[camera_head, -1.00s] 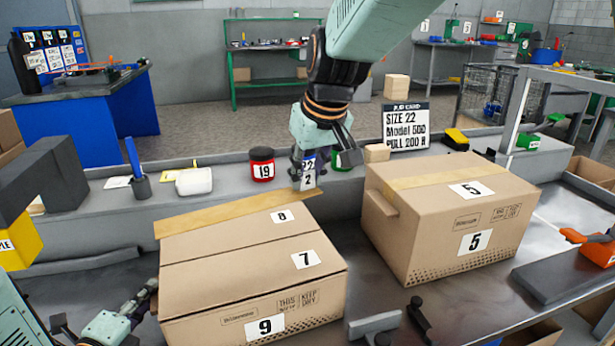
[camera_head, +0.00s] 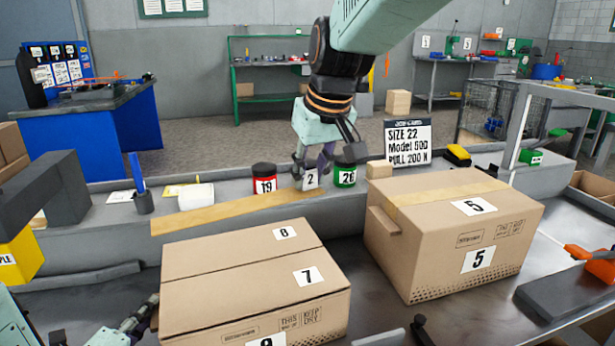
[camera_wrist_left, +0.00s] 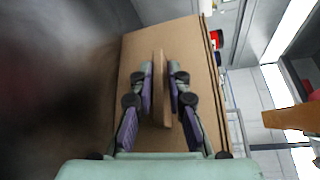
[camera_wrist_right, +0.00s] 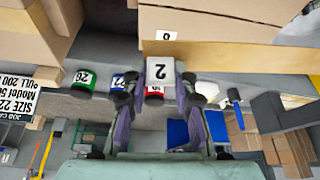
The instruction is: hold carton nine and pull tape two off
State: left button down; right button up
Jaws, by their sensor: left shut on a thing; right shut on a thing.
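Carton nine (camera_head: 225,290) is a brown box at front left; its 9 label is cut off at the lower edge. My left gripper (camera_head: 143,312) is at its left side, shut on the upright cardboard tab there; the left wrist view shows the fingers (camera_wrist_left: 160,90) on both sides of the tab (camera_wrist_left: 158,75). Tape two (camera_head: 225,214) is a long tan strip, with a grey gap between it and the carton's back edge in the head view. My right gripper (camera_head: 312,168) is shut at its end with the 2 label (camera_head: 311,179), also seen in the right wrist view (camera_wrist_right: 159,70).
Carton five (camera_head: 445,245) stands to the right, with tape on its top. Red jar 19 (camera_head: 264,178) and green jar 26 (camera_head: 345,176) flank my right gripper on the back ledge. A job card (camera_head: 407,143) stands behind. An orange-handled tool (camera_head: 590,262) lies far right.

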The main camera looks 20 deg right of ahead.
jog(key=shift+r, duration=2.15)
pick_arm(q)
jog(key=c, duration=1.2)
grip_release()
jog(key=v, duration=1)
jog(key=shift+s+a, duration=0.3)
jog(key=shift+s+a+r, duration=0.1)
jog(key=shift+s+r, duration=0.05)
jog(key=shift+s, duration=0.45)
